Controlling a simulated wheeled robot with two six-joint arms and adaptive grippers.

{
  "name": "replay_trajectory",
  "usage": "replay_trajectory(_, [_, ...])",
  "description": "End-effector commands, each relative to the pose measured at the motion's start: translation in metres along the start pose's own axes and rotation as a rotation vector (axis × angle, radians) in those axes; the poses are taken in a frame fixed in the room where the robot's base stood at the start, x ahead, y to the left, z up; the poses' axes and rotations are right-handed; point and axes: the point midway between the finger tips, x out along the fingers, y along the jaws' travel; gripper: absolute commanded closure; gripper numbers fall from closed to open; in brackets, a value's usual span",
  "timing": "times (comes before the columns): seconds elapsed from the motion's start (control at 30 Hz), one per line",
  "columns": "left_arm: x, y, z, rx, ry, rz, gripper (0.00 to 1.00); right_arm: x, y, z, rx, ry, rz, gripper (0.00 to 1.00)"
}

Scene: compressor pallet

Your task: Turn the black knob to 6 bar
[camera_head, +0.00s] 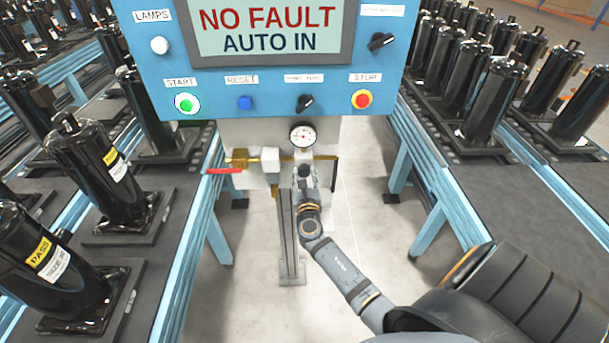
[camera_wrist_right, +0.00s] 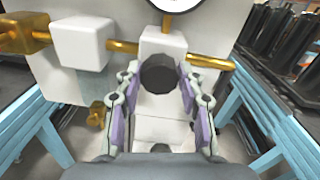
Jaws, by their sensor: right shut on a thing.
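The black knob (camera_wrist_right: 158,74) sits on a white regulator body below the round gauge. In the right wrist view it lies between the two fingers of my right gripper (camera_wrist_right: 160,98), which is shut on it. In the head view my right gripper (camera_head: 304,180) reaches up to the knob and partly hides it. The gauge (camera_head: 303,135) has a white face with a small dark-red needle, too small to read. Only its lower rim (camera_wrist_right: 180,4) shows in the wrist view. My left gripper is not in either view.
The blue panel (camera_head: 270,88) above carries a screen reading NO FAULT, AUTO IN, with buttons and switches. A red lever (camera_head: 223,171) and brass pipe (camera_head: 240,159) lie left of the regulator. Conveyors with black compressors (camera_head: 95,165) flank both sides.

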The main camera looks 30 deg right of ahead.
Motion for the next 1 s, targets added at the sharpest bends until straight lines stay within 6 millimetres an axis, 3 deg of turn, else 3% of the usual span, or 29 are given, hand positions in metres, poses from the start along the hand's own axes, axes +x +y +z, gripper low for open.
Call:
replay_trajectory(0.1, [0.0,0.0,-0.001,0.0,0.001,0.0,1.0,0.0,0.0,0.0,0.0,0.0,0.0,0.93])
replay_trajectory(0.47, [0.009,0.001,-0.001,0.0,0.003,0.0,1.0,0.0,0.0,-0.003,0.074,-0.003,0.0,0.93])
replay_trajectory(1.0, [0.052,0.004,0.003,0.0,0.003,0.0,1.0,0.0,0.0,-0.006,0.538,-0.018,-0.002,0.93])
